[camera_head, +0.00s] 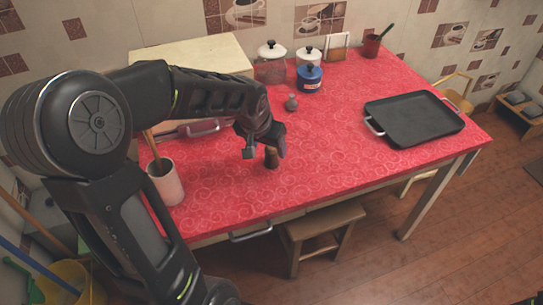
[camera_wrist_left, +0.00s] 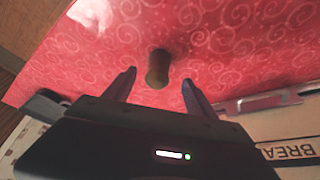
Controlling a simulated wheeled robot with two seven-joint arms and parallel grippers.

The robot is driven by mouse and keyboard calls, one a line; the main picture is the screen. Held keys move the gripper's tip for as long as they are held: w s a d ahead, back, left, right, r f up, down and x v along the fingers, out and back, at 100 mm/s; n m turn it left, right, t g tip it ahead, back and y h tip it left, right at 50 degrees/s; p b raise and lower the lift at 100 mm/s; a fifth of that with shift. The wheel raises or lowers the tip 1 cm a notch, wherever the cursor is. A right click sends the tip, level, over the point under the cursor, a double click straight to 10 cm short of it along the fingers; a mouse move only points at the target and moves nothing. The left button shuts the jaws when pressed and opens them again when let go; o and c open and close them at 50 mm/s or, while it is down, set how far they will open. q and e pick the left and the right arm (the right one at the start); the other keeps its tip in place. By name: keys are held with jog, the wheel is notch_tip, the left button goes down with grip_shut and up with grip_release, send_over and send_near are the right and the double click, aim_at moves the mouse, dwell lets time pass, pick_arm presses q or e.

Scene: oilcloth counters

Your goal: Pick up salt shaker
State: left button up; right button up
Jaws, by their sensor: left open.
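A small dark brown shaker (camera_head: 271,158) stands on the red patterned counter (camera_head: 330,160), near its front edge. It also shows in the left wrist view (camera_wrist_left: 158,68), between the two fingertips with a gap on each side. My left gripper (camera_head: 265,152) is open at the shaker and hides part of it in the head view. The gripper's fingers also show in the left wrist view (camera_wrist_left: 158,80). A second small grey-brown shaker-like object (camera_head: 291,103) stands farther back. I cannot tell from looks which one holds salt. My right gripper is out of view.
A bread box (camera_head: 190,58) stands behind my left arm, and a utensil cup (camera_head: 166,182) stands at the left. Lidded pots, including a blue one (camera_head: 309,78), stand at the back. A black tray (camera_head: 413,117) lies right. The counter between is clear.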

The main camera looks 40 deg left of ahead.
aim_at(272, 154)
pick_arm(q)
jog(key=x, duration=0.5)
jog(key=shift+w+d+f, duration=0.1)
jog(key=shift+d, duration=0.05)
jog(key=shift+c, duration=0.4)
grip_shut()
dwell(0.7)
